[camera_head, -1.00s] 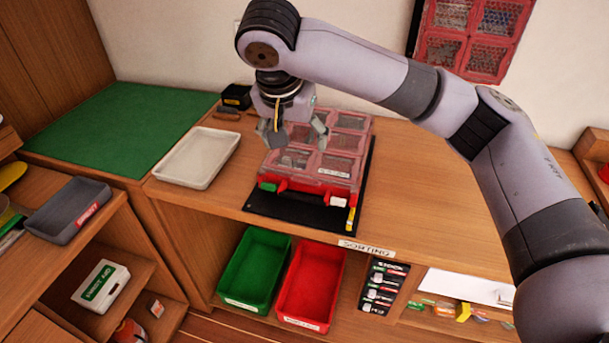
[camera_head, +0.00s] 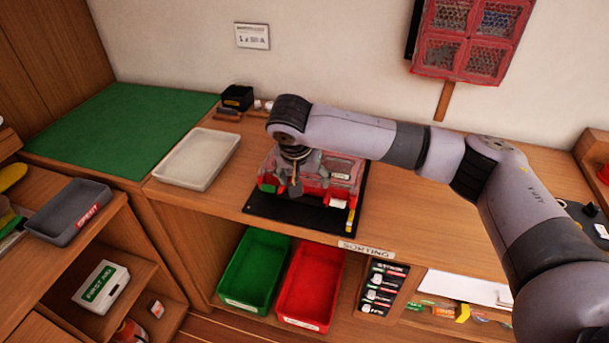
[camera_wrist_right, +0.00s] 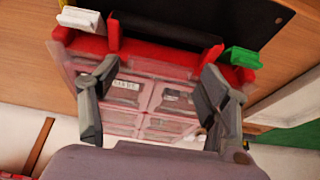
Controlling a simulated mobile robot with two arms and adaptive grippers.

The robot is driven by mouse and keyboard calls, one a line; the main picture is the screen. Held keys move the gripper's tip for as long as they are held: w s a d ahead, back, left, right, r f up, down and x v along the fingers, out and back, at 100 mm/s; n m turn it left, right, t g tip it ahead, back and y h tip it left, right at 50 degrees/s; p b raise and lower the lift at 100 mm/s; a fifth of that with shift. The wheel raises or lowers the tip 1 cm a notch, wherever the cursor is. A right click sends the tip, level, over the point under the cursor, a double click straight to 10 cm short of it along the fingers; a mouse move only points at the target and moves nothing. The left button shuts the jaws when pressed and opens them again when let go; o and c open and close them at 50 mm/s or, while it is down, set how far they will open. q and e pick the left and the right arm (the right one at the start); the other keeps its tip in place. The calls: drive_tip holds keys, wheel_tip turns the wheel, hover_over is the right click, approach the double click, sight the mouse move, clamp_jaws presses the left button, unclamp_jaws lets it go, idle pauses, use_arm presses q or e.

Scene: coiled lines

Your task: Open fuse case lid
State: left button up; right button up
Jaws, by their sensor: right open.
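The red fuse case (camera_head: 345,187) with a clear, windowed lid (camera_head: 343,167) lies on a black mat (camera_head: 265,207) on the bench. The lid looks down, but the arm hides much of it in the head view. A green latch (camera_wrist_right: 243,57) and a white latch (camera_wrist_right: 80,18) sit at the case's front corners in the right wrist view. My right gripper (camera_wrist_right: 159,68) is open, its fingers apart over the lid near the front edge and nothing between them. In the head view the right gripper (camera_head: 303,183) is over the case's front. My left gripper is out of view.
A beige tray (camera_head: 232,139) lies left of the case, beside a green mat (camera_head: 120,125). A small black box (camera_head: 237,97) stands behind. Green (camera_head: 232,297) and red (camera_head: 288,308) bins sit below. The bench right of the case is clear.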

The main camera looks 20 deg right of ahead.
drive_tip(key=shift+c, duration=0.4)
drive_tip(key=c, duration=1.6)
drive_tip(key=shift+r, duration=0.1)
